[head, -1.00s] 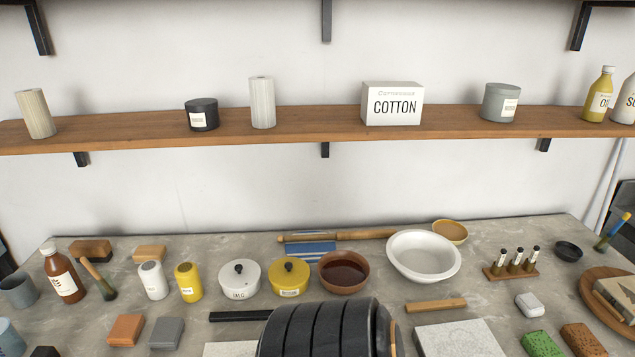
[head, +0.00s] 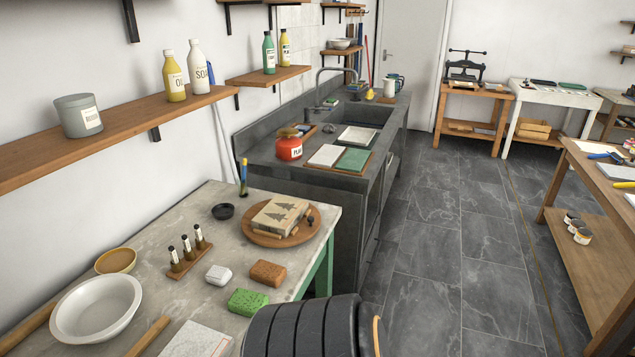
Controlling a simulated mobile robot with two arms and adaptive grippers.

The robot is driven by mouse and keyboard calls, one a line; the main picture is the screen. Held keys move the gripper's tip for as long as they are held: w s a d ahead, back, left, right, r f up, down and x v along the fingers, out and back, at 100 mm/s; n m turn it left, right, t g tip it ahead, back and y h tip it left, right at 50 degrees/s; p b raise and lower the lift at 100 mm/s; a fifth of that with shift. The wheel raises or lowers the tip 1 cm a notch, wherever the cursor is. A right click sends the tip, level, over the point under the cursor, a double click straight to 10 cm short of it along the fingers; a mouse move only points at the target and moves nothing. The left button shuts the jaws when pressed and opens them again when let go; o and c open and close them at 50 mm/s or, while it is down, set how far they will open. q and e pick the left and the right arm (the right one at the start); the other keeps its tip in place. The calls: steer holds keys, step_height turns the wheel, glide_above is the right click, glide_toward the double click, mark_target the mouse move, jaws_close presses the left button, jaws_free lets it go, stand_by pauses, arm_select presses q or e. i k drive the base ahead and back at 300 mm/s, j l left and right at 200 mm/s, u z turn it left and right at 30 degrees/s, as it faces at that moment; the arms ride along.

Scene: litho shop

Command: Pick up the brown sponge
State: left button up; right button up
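The brown sponge (head: 267,273) is a small orange-brown porous block. It lies flat near the right edge of the grey-topped worktable (head: 150,245), at the lower middle of the head view. A green sponge (head: 247,302) lies just in front of it, and a small white block (head: 218,275) lies to its left. Neither of my grippers is in view. A dark ribbed part of my own body fills the bottom middle and hides part of the table's front.
A white bowl (head: 96,308) is at left. A sink counter (head: 352,185) adjoins the table. The tiled floor (head: 430,240) at right is clear.

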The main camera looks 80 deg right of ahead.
mark_target(271, 275)
steer(key=z, duration=2.35)
steer(key=u, duration=1.55)
steer(key=z, duration=1.1)
